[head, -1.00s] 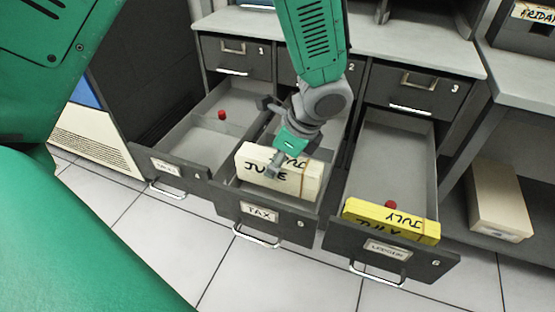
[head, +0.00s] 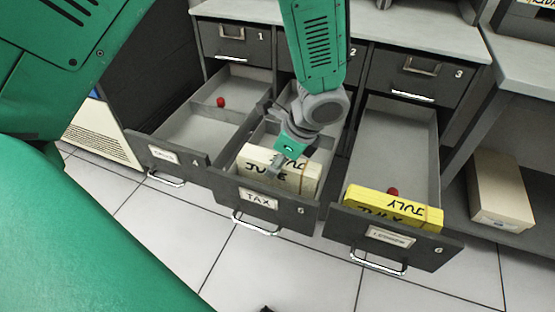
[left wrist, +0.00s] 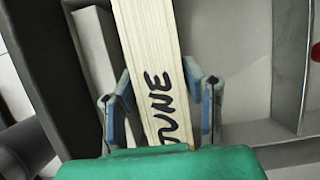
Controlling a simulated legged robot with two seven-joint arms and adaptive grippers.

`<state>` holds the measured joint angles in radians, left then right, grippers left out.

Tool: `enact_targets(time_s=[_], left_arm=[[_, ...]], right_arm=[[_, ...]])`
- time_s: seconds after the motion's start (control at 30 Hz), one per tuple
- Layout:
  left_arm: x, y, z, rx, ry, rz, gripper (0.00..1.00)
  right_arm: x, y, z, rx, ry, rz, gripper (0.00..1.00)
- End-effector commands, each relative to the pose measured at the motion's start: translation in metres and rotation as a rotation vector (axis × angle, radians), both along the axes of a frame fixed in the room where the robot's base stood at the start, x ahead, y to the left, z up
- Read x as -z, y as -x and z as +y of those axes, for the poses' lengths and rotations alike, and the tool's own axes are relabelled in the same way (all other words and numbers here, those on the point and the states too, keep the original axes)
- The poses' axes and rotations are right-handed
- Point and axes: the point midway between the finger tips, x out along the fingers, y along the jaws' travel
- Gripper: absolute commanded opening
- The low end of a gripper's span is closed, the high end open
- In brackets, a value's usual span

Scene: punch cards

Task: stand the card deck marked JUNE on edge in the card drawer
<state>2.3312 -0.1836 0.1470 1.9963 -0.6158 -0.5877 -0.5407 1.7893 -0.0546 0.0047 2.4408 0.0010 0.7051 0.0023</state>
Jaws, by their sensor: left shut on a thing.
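The cream card deck marked JUNE (head: 304,178) is inside the open middle drawer labelled TAX (head: 290,214), close behind its front wall. Its lettered faces show in the head view, and its upper part stands above the drawer front. My left gripper (head: 280,162) reaches down from above and is shut on the deck. In the left wrist view the JUNE deck (left wrist: 150,60) sits between the two fingers, with the lettering towards the palm. The deck's lower edge is hidden by the drawer front, so I cannot tell if it touches the drawer floor. My right gripper is not in view.
Left of it, an open drawer (head: 165,157) holds a red piece (head: 221,102). The right open drawer (head: 395,246) holds a yellow deck marked JULY (head: 400,209) near its front, with a red piece (head: 392,191) behind.

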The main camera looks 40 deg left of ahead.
Motion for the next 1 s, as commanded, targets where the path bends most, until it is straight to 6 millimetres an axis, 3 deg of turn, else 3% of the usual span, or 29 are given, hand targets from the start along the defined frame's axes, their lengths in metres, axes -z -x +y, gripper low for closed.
enact_targets(time_s=[0.07,0.1,0.17,0.57,1.0], left_arm=[[-0.001,0.0,0.0,0.0,0.0,-0.001,0.0],[-0.001,0.0,0.0,0.0,-0.001,-0.001,0.43],[-0.001,0.0,0.0,0.0,-0.001,-0.001,0.61],[-0.006,-0.001,-0.002,0.0,0.0,0.0,0.61],[-0.084,-0.01,-0.034,0.0,0.001,-0.004,0.61]], right_arm=[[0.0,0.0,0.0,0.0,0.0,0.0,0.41],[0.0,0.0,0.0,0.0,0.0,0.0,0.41],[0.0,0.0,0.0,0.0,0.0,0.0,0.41],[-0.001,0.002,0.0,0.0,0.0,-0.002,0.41],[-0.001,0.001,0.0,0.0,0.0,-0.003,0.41]])
